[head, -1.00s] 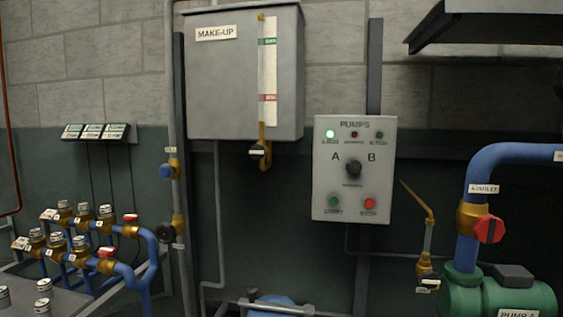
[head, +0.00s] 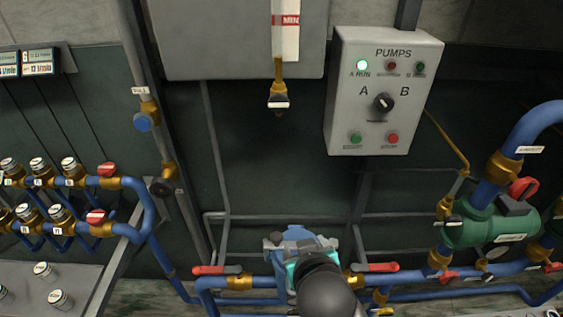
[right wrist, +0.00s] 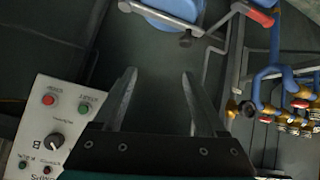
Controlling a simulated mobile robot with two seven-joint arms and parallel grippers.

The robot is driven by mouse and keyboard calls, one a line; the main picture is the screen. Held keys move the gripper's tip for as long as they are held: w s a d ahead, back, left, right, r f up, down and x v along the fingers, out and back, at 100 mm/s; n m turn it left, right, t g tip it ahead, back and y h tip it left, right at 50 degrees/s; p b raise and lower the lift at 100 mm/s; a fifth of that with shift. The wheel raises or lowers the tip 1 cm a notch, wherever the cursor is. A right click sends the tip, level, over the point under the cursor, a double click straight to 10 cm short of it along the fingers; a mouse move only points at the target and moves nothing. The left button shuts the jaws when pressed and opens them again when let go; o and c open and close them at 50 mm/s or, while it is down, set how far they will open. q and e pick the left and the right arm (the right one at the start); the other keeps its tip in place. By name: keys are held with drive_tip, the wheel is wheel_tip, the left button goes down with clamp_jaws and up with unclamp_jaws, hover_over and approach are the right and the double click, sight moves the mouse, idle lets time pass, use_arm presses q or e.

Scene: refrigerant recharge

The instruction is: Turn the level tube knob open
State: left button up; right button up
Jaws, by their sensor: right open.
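The level tube (head: 285,35) runs down the front of the grey make-up tank (head: 215,45) in the head view, with a red MIN mark beside it. At its lower end is a brass fitting with a small dark knob (head: 279,101) and a white tag; I cannot tell its setting. My right arm rises from the bottom middle of the head view, below the knob and apart from it. In the right wrist view my right gripper (right wrist: 158,75) has its two fingers spread with nothing between them. The knob is not seen there. My left gripper is not in view.
The PUMPS panel (head: 383,92) juts out right of the tank. Blue pipes with red levers (head: 380,267) cross below. A valve manifold (head: 65,200) stands at left, a green pump (head: 495,225) at right. The dark wall below the tank is mostly free.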

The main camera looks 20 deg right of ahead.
drive_tip(key=w+a+r+m+t+h, duration=0.15)
drive_tip(key=w+r+t, duration=0.3)
drive_tip(key=r, duration=0.85)
drive_tip(key=m+t+h+p, duration=0.1)
drive_tip(key=m+t, duration=0.1)
drive_tip(key=t, duration=0.1)
approach(279, 105)
drive_tip(key=shift+n, duration=0.25)
drive_tip(key=x, duration=0.8)
drive_tip(key=shift+w+r+p, duration=0.1)
drive_tip(key=shift+w+p, duration=0.05)
drive_tip(key=shift+p, duration=0.2)
drive_tip(key=shift+c, duration=0.5)
clamp_jaws()
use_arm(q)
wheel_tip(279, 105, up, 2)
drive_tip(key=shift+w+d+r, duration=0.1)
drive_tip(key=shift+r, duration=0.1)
